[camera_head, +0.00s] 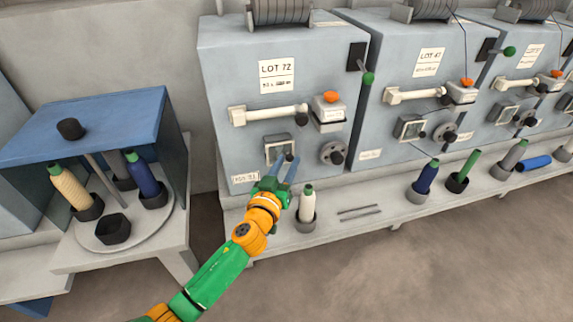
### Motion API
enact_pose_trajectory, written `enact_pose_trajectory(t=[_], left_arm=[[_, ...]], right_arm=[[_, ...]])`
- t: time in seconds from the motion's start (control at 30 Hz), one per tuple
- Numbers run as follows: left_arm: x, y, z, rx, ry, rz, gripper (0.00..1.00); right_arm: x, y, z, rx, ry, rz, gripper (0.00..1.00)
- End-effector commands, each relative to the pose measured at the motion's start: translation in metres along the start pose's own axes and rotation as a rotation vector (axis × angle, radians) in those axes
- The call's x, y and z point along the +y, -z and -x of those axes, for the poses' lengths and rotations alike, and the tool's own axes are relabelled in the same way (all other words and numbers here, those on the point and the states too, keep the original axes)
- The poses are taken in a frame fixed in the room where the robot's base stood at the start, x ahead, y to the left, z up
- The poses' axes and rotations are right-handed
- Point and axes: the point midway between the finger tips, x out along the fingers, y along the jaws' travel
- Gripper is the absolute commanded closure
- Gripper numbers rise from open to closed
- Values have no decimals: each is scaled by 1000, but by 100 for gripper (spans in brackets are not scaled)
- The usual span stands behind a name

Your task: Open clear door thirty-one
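The station with the label that reads like "POS 31" (245,178) is the nearest grey machine. A small framed clear door (275,142) sits low on its front, with a small dark knob (289,157) at its lower right. The door looks shut, though my fingers cover part of it. My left gripper (284,161) is in front of the door's lower part, its two blue fingers apart and the tips close to the knob. Whether they touch it, I cannot tell. My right gripper is not in view.
A white bobbin (307,206) stands upright on the ledge just right of my gripper. A round dark knob (333,152) is on the machine to the right. A blue-topped stand (130,115) with bobbins is at left. More machines continue to the right.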

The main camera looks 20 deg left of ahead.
Motion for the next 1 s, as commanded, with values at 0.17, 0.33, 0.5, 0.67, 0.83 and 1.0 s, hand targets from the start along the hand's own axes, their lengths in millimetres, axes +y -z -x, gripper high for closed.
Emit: enact_pose_trajectory(t=[0.17, 0.33, 0.5, 0.67, 0.83, 1.0], left_arm=[[0, 0, -1, -1, 0, 1, 63], [0, 0, -1, -1, 0, 1, 93], [0, 0, 0, -1, 1, 1, 100], [0, 0, 0, -1, 1, 1, 100], [0, 0, 0, -1, 1, 1, 100], [0, -1, 0, -2, 1, 1, 100]], right_arm=[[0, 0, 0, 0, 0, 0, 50], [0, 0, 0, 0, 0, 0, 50], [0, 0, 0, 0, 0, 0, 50], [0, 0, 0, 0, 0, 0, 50], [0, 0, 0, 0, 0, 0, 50], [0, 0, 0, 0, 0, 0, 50]])
